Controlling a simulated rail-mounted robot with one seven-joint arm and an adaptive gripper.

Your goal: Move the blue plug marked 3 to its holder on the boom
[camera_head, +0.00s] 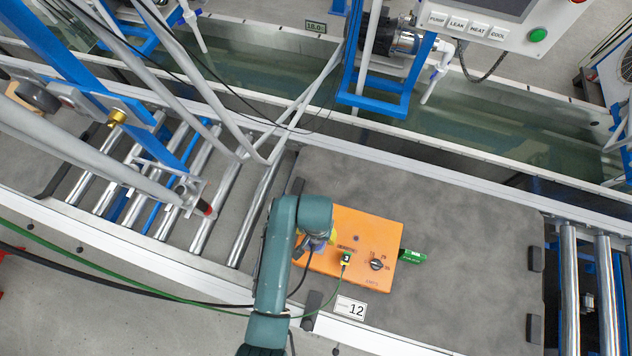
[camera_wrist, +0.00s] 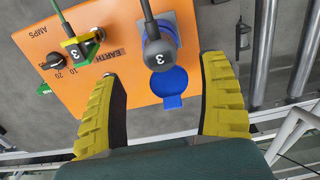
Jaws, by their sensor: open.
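The plug marked 3 (camera_wrist: 157,53) has a dark body and cable in the wrist view. It sits in a blue socket (camera_wrist: 168,28) with its blue lid (camera_wrist: 168,85) swung open, on an orange box (camera_wrist: 125,25). My gripper (camera_wrist: 161,68) is open, its yellow fingers on either side below the plug, with no contact visible. In the head view my gripper (camera_head: 319,243) is mostly hidden by my teal arm, over the left part of the orange box (camera_head: 365,222). A blue boom (camera_head: 85,72) is at upper left; I cannot clearly make out the plug's holder.
A green-cabled earth plug, also marked 3 (camera_wrist: 80,50), and a black knob (camera_wrist: 54,61) sit beside it on the box. Green and black cables cross the foreground. Grey pipes (camera_head: 235,130) and metal rollers (camera_head: 215,190) lie left.

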